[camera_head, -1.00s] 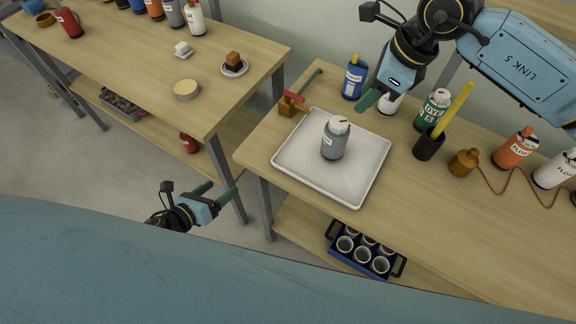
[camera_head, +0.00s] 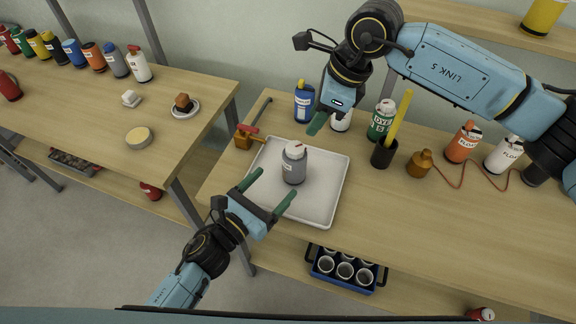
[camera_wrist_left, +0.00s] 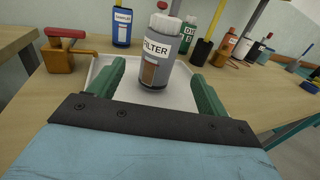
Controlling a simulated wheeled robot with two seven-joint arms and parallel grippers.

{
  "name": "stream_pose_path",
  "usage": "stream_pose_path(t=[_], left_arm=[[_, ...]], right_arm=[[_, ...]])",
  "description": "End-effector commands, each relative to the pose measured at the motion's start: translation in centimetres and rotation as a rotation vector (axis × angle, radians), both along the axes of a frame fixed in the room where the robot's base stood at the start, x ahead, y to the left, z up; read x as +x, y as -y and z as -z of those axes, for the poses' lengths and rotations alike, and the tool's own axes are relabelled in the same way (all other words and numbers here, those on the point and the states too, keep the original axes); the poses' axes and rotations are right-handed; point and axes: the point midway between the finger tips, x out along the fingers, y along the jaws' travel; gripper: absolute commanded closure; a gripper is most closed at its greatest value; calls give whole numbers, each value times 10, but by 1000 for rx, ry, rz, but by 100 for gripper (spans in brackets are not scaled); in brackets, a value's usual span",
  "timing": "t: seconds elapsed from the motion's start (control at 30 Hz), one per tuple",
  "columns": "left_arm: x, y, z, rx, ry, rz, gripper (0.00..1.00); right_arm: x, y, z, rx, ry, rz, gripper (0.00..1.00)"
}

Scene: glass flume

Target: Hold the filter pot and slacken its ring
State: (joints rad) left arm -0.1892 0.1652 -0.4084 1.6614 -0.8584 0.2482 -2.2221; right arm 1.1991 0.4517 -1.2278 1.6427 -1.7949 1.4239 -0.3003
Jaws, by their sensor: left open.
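The filter pot (camera_head: 294,168) is a grey bottle with a white top, upright in a white tray (camera_head: 321,211). In the left wrist view the pot (camera_wrist_left: 157,60) stands straight ahead, its label reading FILTER.
A brown block with a red handle (camera_head: 245,137) sits at the tray's left corner. Blue (camera_head: 304,103), white and green (camera_head: 381,120) bottles and a dark cup (camera_head: 384,153) stand behind. The bench's right front (camera_head: 440,225) is clear. A crate (camera_head: 344,270) sits below.

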Motion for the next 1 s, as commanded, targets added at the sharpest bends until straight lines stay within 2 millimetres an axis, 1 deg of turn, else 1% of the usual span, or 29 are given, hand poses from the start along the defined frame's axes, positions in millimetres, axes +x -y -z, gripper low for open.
stream_pose_path(t=[0.03,0.3,0.5,0.7,0.93,1.0], left_arm=[[10,6,-1,-1,3,0,23],[52,37,-1,0,1,0,23],[71,51,0,0,0,0,23],[78,55,0,1,0,0,23],[78,55,0,1,0,0,23],[78,55,0,1,0,0,32]], right_arm=[[0,0,0,0,0,0,64],[0,0,0,0,0,0,64],[0,0,0,0,0,0,64],[0,0,0,0,0,0,64],[0,0,0,0,0,0,64],[0,0,0,0,0,0,64]])
